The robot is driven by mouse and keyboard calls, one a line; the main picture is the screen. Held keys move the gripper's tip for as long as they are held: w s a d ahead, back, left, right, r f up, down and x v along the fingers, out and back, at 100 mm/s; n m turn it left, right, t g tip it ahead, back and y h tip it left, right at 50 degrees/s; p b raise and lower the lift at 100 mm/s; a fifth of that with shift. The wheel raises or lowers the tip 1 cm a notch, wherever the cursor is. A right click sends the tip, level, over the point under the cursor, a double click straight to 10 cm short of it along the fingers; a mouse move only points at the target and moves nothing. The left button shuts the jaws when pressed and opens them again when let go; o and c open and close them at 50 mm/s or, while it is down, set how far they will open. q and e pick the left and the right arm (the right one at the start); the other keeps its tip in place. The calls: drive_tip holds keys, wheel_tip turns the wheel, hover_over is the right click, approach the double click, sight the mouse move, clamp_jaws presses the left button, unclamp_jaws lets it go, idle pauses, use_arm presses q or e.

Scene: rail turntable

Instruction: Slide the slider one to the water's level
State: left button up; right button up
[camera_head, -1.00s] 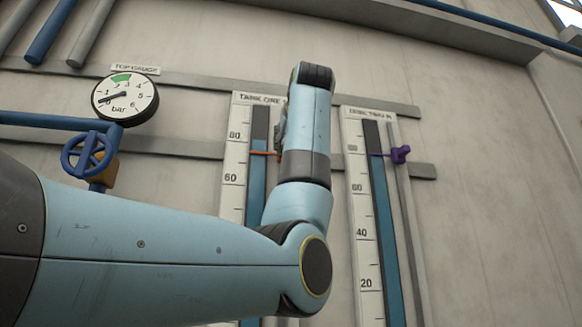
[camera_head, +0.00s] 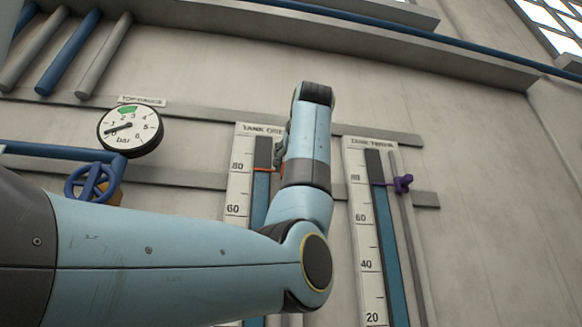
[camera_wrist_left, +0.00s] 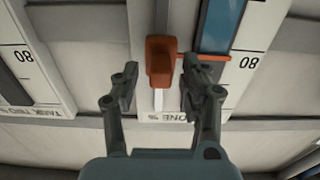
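The orange slider (camera_wrist_left: 160,62) of tank one sits on its rail between my left gripper's fingers. My left gripper (camera_wrist_left: 162,88) is open, one finger on each side; whether either touches the slider is unclear. The tank one gauge (camera_head: 240,190) has blue water with a dark column above. The slider's thin orange pointer (camera_head: 262,169) lies close to the 80 mark and about at the water's top. In the left wrist view, where the scale is upside down, the pointer is at the blue's edge. In the head view my left arm hides the slider body. My right gripper is not in view.
The tank two gauge (camera_head: 365,230) stands to the right with a purple slider (camera_head: 403,183). A pressure dial (camera_head: 130,131) and a blue valve wheel (camera_head: 90,183) are at the left. Grey rails cross the wall; a ledge and pipes run above.

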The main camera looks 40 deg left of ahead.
use_arm(q)
drive_tip(key=v, duration=1.2)
drive_tip(key=shift+s, duration=0.1)
